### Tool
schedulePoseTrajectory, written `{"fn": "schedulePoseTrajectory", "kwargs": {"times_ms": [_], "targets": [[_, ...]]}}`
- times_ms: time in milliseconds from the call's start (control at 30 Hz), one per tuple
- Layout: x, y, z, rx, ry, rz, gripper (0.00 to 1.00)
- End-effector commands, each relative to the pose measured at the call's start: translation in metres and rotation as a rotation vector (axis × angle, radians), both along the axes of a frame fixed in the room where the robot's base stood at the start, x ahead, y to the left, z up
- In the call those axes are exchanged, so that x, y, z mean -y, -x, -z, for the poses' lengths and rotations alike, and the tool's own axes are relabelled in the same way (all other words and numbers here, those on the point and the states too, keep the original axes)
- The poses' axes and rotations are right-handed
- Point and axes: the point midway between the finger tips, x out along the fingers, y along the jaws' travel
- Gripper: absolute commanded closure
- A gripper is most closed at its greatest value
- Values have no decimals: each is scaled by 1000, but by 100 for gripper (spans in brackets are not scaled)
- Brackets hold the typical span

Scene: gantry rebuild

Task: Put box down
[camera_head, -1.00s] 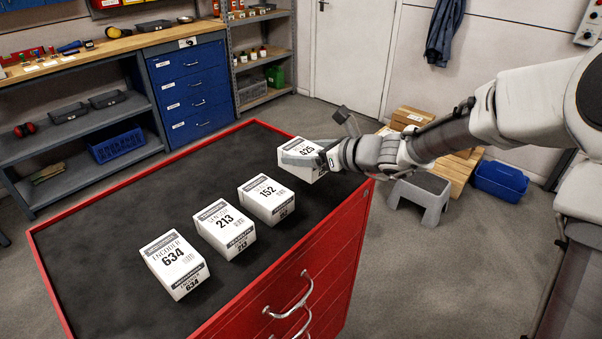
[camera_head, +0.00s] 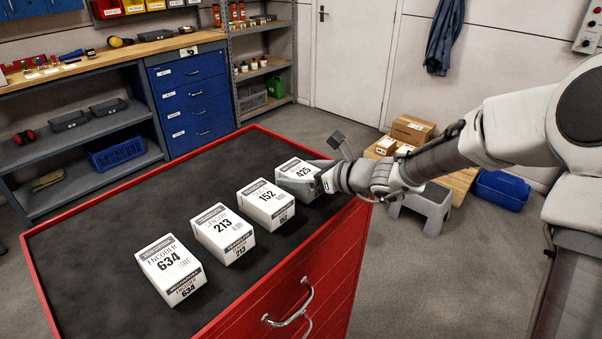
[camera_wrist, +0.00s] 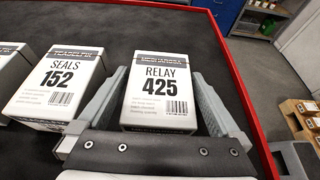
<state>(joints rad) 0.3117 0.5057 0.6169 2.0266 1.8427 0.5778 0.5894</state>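In the wrist view, the same box (camera_wrist: 158,92) sits between my two fingers. My gripper (camera_wrist: 160,95) is around it, one finger on each side, with narrow gaps visible beside the box, so the fingers look open. In the head view my gripper (camera_head: 304,178) hides part of the box's front. The box's underside is hidden.
The SEALS 152 box (camera_head: 266,204) stands just left of the 425 box, close to my left finger. Boxes 213 (camera_head: 223,233) and 634 (camera_head: 171,268) continue the row. The cabinet's red edge (camera_wrist: 252,120) is near my right finger. The back left of the top is clear.

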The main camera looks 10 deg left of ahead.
Motion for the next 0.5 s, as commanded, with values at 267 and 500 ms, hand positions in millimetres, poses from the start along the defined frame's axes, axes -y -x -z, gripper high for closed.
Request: {"fn": "schedulePoseTrajectory", "kwargs": {"times_ms": [267, 500], "targets": [[0, 0, -4, -1, 0, 0, 0], [32, 17, -21, 1, 3, 4, 0]]}}
